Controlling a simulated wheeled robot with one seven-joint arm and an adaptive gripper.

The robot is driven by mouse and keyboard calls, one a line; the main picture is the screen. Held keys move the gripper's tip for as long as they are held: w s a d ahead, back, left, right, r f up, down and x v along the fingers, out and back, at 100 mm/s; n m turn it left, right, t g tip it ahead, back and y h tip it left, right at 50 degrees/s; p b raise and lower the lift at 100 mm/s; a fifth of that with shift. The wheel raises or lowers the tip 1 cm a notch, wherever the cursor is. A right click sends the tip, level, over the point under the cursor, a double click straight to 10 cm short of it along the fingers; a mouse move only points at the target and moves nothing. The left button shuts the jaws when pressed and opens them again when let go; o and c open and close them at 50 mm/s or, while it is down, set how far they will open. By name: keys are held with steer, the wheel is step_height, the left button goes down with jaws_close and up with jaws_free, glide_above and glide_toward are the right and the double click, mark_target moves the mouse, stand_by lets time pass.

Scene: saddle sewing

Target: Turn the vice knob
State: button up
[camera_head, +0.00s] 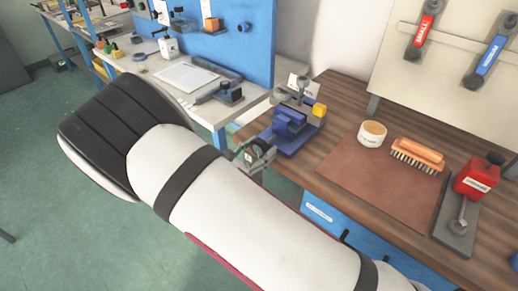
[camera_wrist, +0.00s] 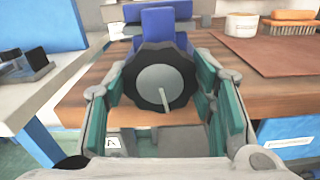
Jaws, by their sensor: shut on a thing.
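The vice (camera_head: 292,127) is blue and stands at the left end of the wooden bench. Its knob (camera_wrist: 160,80) is black with a scalloped rim and a grey centre with a pale line pointing down, seen face-on in the wrist view. My gripper (camera_wrist: 165,95) has its green-padded fingers on the left and right sides of the knob and is shut on it. In the head view my gripper (camera_head: 255,153) is at the vice's front, and the knob is partly hidden there by the fingers. The blue vice body (camera_wrist: 158,22) shows behind the knob.
A brown mat (camera_head: 375,175) lies right of the vice, with a round tin (camera_head: 372,134), a brush (camera_head: 418,155) and a red can (camera_head: 476,177) around it. A grey table (camera_head: 185,78) with a blue panel stands to the left.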

steer(key=shift+m, duration=0.3)
steer(key=m+b, duration=0.1)
steer(key=m, duration=0.5)
steer(key=shift+w, duration=0.1)
steer(key=m+b, duration=0.1)
steer(key=m, duration=0.5)
steer(key=shift+b, duration=0.4)
steer(key=shift+m, duration=0.5)
steer(key=o, duration=1.1)
steer(key=shift+o, duration=0.2)
steer(key=shift+a, duration=0.1)
steer(key=v, duration=1.2)
